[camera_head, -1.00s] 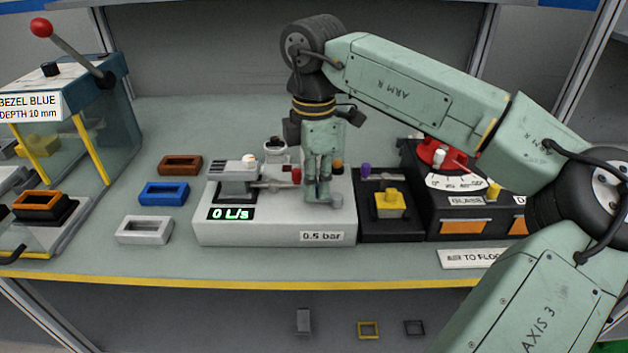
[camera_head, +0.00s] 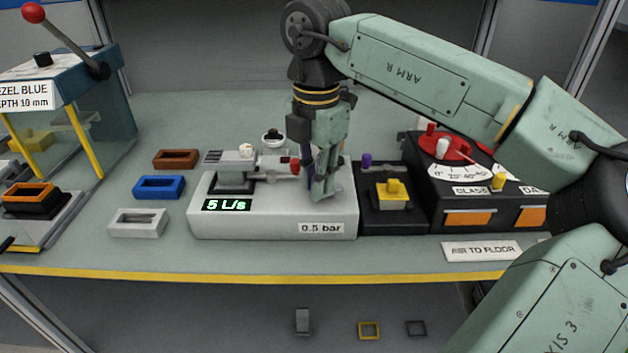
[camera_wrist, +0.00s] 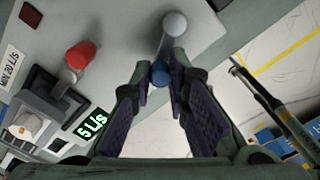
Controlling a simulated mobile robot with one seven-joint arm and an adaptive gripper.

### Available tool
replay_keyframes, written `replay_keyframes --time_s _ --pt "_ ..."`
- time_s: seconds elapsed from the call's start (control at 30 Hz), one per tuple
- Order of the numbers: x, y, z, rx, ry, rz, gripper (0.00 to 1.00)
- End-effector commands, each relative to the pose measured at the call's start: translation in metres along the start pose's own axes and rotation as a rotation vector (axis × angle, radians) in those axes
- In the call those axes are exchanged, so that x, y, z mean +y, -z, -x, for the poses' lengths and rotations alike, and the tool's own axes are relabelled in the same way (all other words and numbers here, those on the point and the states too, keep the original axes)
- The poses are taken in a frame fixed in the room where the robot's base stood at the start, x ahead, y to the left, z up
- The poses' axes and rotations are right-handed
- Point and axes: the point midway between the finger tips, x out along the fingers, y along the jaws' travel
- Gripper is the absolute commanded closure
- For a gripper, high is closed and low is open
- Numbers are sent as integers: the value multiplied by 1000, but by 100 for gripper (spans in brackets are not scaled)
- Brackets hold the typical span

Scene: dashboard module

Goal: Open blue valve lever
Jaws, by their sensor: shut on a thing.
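The blue valve lever shows in the wrist view as a round blue knob (camera_wrist: 160,73) on a short bar running to a grey round cap. My gripper (camera_wrist: 160,82) has one finger on each side of the blue knob and is shut on it. In the head view my gripper (camera_head: 320,188) points down over the right part of the pale valve box (camera_head: 260,222), and its fingers hide the blue lever. The green display (camera_head: 227,205) on the box reads 5 L/s.
A red knob (camera_head: 295,166) stands left of my fingers. Brown, blue and white frames (camera_head: 138,223) lie to the left.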

Motion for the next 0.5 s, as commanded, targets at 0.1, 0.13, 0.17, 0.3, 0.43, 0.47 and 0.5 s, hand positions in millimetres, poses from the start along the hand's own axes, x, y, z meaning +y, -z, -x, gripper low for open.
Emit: replay_keyframes --time_s 0.1,0.13,0.17,0.3,0.43,0.47,0.5 --pt "-5 1 -2 -1 0 108 100" --pt "-6 1 -2 -1 0 136 100" --pt "-7 1 -2 -1 0 164 100" --pt "-13 2 -1 -1 -1 299 100" --pt "-18 2 -1 0 0 422 100" --pt "-20 1 -1 0 0 450 100" --pt "-21 1 -1 0 0 488 100"
